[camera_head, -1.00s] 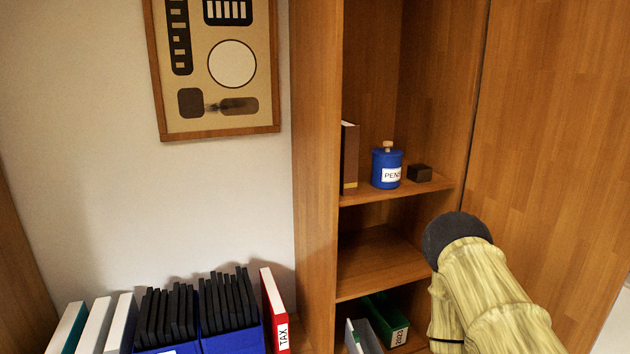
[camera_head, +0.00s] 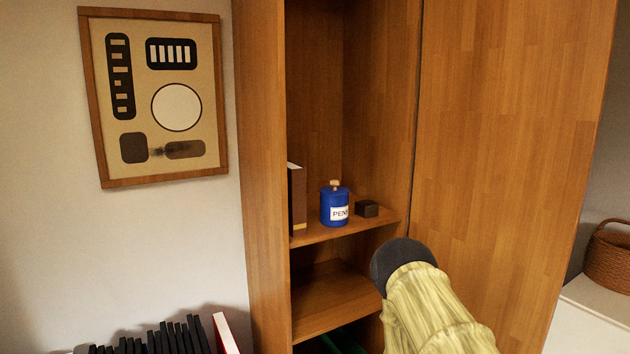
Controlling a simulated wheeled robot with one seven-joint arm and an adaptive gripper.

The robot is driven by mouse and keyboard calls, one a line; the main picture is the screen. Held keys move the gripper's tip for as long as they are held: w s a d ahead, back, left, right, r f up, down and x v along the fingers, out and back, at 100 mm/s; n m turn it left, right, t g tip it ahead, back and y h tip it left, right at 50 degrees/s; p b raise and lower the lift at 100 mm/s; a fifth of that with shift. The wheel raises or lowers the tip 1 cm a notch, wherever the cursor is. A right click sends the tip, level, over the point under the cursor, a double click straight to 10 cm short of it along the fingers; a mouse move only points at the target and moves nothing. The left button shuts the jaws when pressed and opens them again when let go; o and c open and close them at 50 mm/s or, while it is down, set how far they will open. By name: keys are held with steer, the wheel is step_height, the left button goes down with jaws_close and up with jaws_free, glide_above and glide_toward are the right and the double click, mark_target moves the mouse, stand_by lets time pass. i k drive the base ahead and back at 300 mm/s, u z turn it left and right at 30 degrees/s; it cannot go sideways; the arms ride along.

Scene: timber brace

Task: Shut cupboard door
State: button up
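The wooden cupboard (camera_head: 262,180) stands with its front open and its shelves showing. Its door (camera_head: 510,140) is a tall plain wood panel, swung open to the right of the opening. No handle shows on the visible face. My arm, pale and wood-patterned with a dark rounded joint, reaches up from the bottom in front of the lower shelves and the door's lower left part. My gripper is not in view. I cannot tell whether the arm touches the door.
A blue lidded pot (camera_head: 334,206), a small dark box (camera_head: 367,209) and an upright book (camera_head: 297,198) stand on a cupboard shelf. Dark files (camera_head: 165,338) are at the bottom left. A framed picture (camera_head: 158,95) hangs on the wall. A wicker basket (camera_head: 608,255) sits on a white surface at right.

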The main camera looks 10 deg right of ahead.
mark_target(512, 96)
steer(key=u, duration=0.6)
steer(key=k, duration=1)
steer(key=z, duration=1.2)
steer(key=i, duration=0.45)
